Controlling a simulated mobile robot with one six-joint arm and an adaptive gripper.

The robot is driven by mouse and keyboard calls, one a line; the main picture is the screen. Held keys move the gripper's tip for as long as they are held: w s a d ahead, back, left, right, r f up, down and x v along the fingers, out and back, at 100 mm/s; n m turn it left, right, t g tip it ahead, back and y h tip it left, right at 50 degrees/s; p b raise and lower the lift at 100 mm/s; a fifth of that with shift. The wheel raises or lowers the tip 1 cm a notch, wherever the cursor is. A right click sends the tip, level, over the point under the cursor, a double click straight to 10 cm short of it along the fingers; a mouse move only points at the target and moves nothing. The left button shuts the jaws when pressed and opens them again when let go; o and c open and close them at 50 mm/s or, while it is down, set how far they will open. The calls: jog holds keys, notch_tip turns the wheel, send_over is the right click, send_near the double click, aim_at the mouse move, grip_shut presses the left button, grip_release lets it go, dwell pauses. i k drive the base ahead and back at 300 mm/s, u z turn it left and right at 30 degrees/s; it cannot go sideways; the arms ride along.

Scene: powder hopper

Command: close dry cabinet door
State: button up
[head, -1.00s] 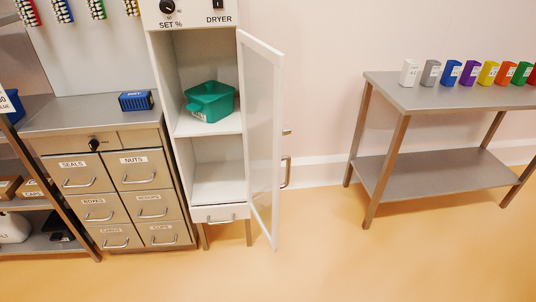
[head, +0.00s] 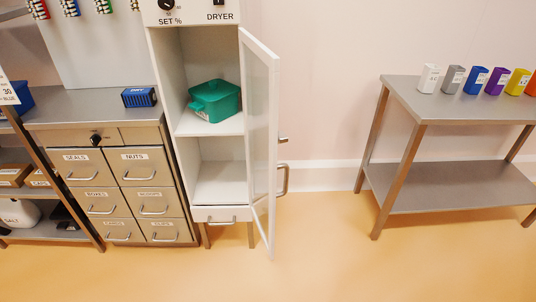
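The dry cabinet (head: 160,70) is white, labelled DRYER, and stands in the middle left of the head view. Its framed, translucent door (head: 261,150) is hinged on the right side and stands wide open, pointing out towards me. A metal handle (head: 284,180) shows on the door's outer face, to the right. A green lidded container (head: 215,101) sits on the upper shelf inside; the lower shelf looks empty. My gripper is not in view.
A steel drawer unit (head: 105,136) with a blue box (head: 139,97) on top adjoins the cabinet on the left. A shelf rack stands at far left. A steel table (head: 400,97) with several coloured containers stands at right. The floor (head: 320,245) between is clear.

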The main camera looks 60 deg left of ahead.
aim_at(270, 59)
jog(key=i, duration=2.65)
jog(key=z, duration=0.25)
jog(key=k, duration=0.2)
jog(key=u, duration=3)
